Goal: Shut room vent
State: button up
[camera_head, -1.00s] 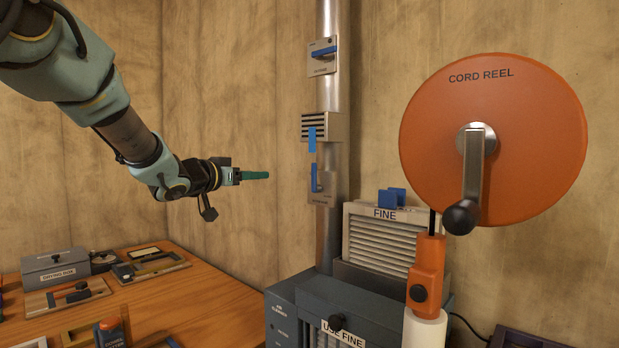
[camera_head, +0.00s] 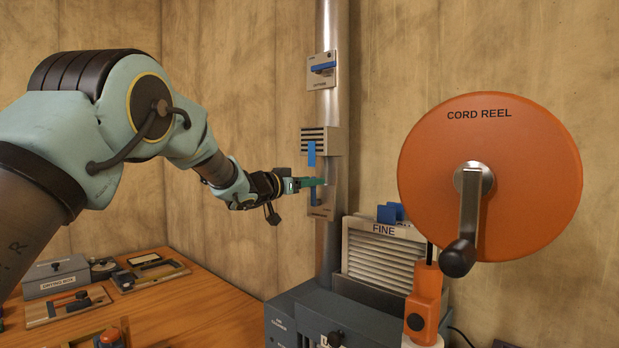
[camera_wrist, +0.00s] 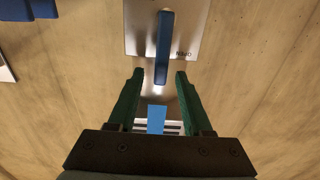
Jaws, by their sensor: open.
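On the metal duct (camera_head: 334,250), a louvred room vent (camera_head: 327,138) has a blue strip (camera_head: 311,154) hanging at its front. Below it is a plate (camera_head: 325,212) with an upright blue lever, mostly covered by my gripper in the head view. My gripper (camera_head: 322,182) is level with this plate, its green fingers pointing right. In the wrist view the fingers (camera_wrist: 160,73) are open and empty, with the lever (camera_wrist: 165,45) appearing between their tips. I cannot tell whether they touch it. The blue strip (camera_wrist: 156,118) and louvres also show there, between the fingers.
A second plate with a horizontal blue handle (camera_head: 323,68) is higher on the duct. A wooden bench (camera_head: 200,310) with boxes and boards is lower left.

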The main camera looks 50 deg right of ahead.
jog(key=shift+d, duration=0.15)
jog(key=shift+c, duration=0.2)
grip_shut()
dwell(1.2)
